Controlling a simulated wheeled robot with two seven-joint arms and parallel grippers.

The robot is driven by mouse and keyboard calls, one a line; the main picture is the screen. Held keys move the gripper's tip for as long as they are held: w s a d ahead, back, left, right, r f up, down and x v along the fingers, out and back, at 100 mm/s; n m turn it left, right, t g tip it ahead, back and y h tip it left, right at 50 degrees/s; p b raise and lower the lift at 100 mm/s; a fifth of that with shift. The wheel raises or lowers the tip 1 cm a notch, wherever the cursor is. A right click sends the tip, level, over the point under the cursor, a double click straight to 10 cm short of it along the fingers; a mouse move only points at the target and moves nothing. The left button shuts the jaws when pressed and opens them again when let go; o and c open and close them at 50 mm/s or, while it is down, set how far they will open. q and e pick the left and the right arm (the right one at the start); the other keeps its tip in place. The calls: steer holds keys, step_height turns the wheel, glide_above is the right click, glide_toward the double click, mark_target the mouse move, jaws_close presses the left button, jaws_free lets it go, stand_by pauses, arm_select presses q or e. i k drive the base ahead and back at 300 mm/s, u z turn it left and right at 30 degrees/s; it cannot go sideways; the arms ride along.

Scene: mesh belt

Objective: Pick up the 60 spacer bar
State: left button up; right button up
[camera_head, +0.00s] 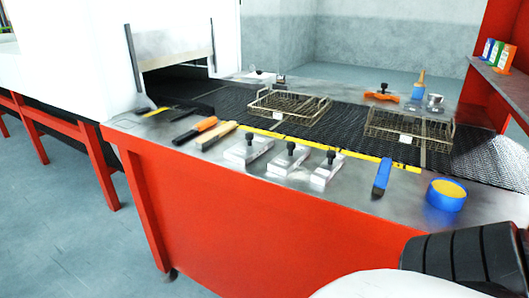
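Three pale metal blocks with black knobs stand in a row on the steel front ledge: a left one (242,154), a middle one (281,165) and a right one (321,180). They look like spacer bars. No number is readable on any of them, so I cannot tell which is the 60. They stand apart from one another. Neither of my grippers is in view. A black ribbed part, apparently of my arm, shows at the lower right.
An orange-handled tool (196,131) and a tan-handled one (215,136) lie left of the blocks. A blue-handled tool (382,177) and a blue tape roll (446,195) are right. Two wire baskets (288,106) (408,130) sit on the dark mesh belt (352,122) behind.

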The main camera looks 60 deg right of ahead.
mark_target(283, 164)
steer(key=i, duration=2.55)
steer(key=z, duration=3.2)
